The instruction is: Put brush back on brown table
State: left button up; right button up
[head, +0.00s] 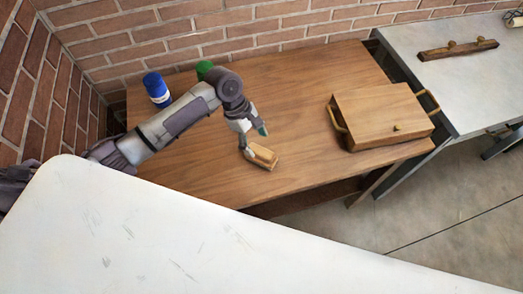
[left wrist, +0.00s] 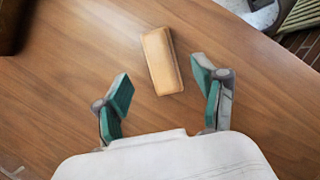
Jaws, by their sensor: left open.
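The brush (head: 263,156), a small light-brown wooden block, lies on the brown table (head: 300,105) near its front edge. My left gripper (head: 256,139) is open, right at the brush in the head view. In the left wrist view the brush (left wrist: 162,60) lies flat on the wood, ahead of and between the two teal fingertips (left wrist: 165,77). A gap shows between the brush and both fingers, so it is not clasped. My right gripper is not in view.
A wooden box (head: 375,112) with brass handles stands on the table's right. A blue-and-white container (head: 157,90) and a green object (head: 204,68) stand behind my left arm. A grey table (head: 450,85) stands at right, and a white surface (head: 200,230) fills the foreground.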

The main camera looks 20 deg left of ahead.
pick_arm(q)
jog(key=shift+v, duration=2.35)
jog(key=shift+d, duration=0.1)
